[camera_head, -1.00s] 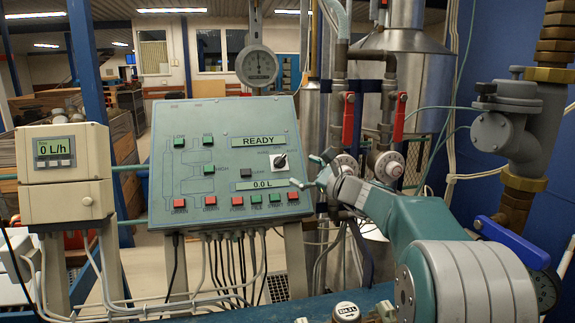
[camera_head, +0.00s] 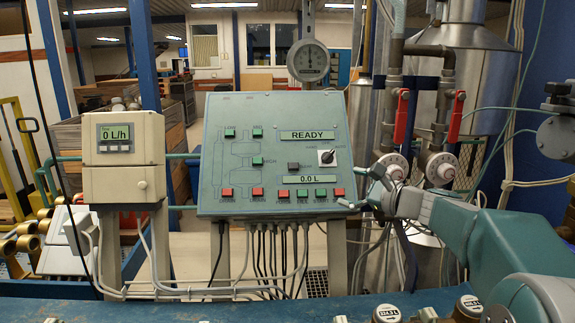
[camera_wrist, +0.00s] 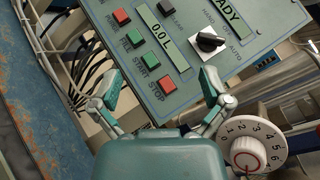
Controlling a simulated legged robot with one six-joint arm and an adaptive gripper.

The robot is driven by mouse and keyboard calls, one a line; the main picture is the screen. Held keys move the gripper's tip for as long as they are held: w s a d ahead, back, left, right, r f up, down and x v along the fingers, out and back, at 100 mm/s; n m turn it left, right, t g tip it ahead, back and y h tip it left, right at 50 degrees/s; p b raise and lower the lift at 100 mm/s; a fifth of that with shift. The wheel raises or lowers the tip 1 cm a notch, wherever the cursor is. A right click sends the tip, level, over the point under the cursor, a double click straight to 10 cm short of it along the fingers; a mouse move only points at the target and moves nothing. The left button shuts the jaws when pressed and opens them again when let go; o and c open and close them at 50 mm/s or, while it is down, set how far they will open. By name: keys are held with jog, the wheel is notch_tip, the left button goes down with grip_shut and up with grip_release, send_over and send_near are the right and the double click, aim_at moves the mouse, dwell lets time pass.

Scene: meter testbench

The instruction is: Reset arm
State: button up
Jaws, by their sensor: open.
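My gripper (camera_head: 356,187) is in front of the lower right corner of the control panel (camera_head: 222,165) in the head view. In the wrist view its two fingers (camera_wrist: 160,92) are spread wide with nothing between them. The red STOP button (camera_wrist: 167,85) lies beyond the gap, near the panel's lower edge. The green START button (camera_wrist: 151,61) is beside it. The black HAND/OFF/AUTO knob (camera_wrist: 209,40) is farther along the panel. The panel displays READY (camera_head: 307,135) and 0.0 L (camera_head: 310,179). I cannot tell whether a finger touches the panel.
A white numbered dial (camera_wrist: 254,150) is close to the right finger. Red-handled valves (camera_head: 402,115) stand on pipes behind the arm. A flow meter box (camera_head: 123,185) reading 0 L/h is at the left. A blue bench (camera_head: 200,308) runs along the front. Cables hang below the panel.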

jog(key=s+a+f+n+g+h, duration=0.25)
jog(key=s+a+n, duration=0.2)
jog(key=s, duration=0.35)
jog(key=s+a+f+n+g+h, duration=0.1)
jog(key=s+a+f+n+g, duration=0.35)
jog(key=s, duration=0.45)
jog(key=s+d+f+n+h, duration=0.3)
jog(key=s+f+n+h, duration=0.1)
jog(key=s, duration=0.4)
jog(key=s+d+f+n+h, duration=0.3)
jog(key=s+n, duration=0.3)
jog(key=s, duration=0.2)
jog(key=shift+s+d+f+h, duration=0.35)
jog(key=shift+f+h, duration=0.2)
jog(key=shift+f, duration=0.05)
